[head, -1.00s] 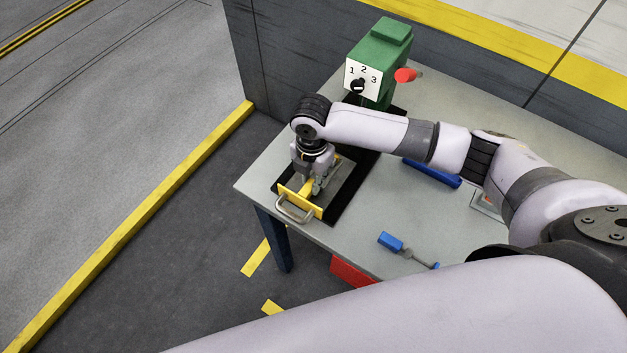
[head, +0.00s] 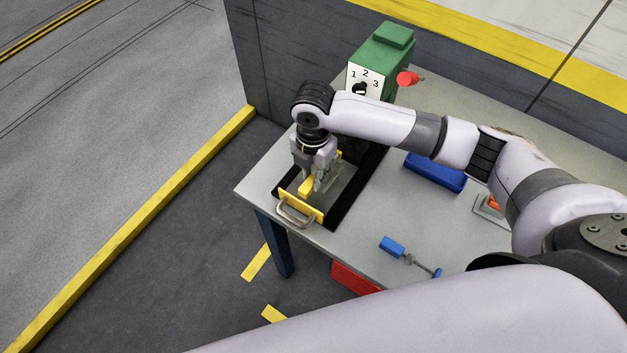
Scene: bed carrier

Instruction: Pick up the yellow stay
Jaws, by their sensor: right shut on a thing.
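The yellow stay (head: 306,187) is a short yellow bar over the front of a shallow tray with a yellow front plate (head: 301,204) and a grey handle. My right gripper (head: 313,184) points down over this tray and is shut on the yellow stay. The fingers hide part of the stay, and I cannot tell whether it is clear of the tray floor. My left gripper is not in view.
The grey workbench (head: 345,247) carries a green machine (head: 383,55) with a numbered dial and red knob, a blue box (head: 435,172) and a blue-handled tool (head: 391,245). A red box (head: 355,279) is below. A dark wall stands behind.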

